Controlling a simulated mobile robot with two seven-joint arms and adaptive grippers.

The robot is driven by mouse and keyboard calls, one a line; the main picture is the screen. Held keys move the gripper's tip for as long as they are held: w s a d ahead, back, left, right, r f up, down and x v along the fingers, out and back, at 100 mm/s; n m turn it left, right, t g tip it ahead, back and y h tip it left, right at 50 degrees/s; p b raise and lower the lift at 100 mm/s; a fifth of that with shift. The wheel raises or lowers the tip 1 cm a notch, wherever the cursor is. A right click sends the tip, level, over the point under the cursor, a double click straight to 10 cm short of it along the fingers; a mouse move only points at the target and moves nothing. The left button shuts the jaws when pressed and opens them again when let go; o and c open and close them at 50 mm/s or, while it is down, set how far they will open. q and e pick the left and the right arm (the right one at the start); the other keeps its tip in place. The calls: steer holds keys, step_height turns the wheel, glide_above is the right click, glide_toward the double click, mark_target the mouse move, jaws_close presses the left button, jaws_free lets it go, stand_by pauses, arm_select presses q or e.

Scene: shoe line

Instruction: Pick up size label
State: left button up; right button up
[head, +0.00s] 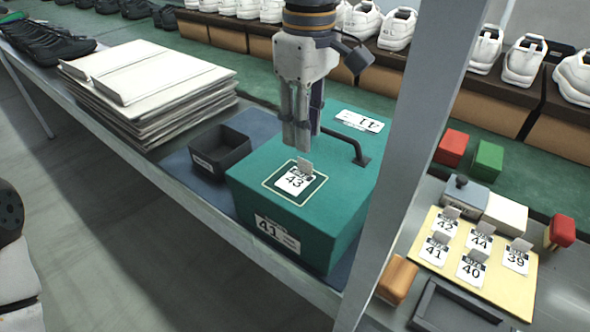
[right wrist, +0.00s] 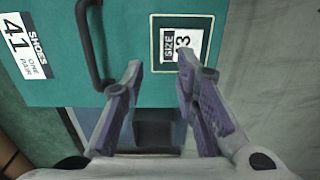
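A white size label reading 43 (head: 295,181) lies on top of the green shoe box (head: 250,185), inside a pale square outline, its small tab standing up. My right gripper (head: 302,140) points down just behind this label, and its fingers look apart from it. In the right wrist view the gripper (right wrist: 161,68) is open and empty, and its finger partly hides the 43 label (right wrist: 168,45). Other size labels, 42, 44, 41, 40 and 39, stand on a yellow board (head: 432,262) at the right. My left gripper is not in view.
The box has a dark handle (head: 345,142) and a 41 label (head: 277,236) on its front. A dark open bin (head: 222,150) and a stack of white cardboard (head: 150,85) lie to the left. A grey post (head: 415,150) stands between the box and the yellow board.

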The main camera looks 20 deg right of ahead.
mark_target(301, 158)
steer(key=f, duration=0.6)
steer(key=shift+w+a, duration=0.1)
steer(key=shift+a, duration=0.2)
jaws_close()
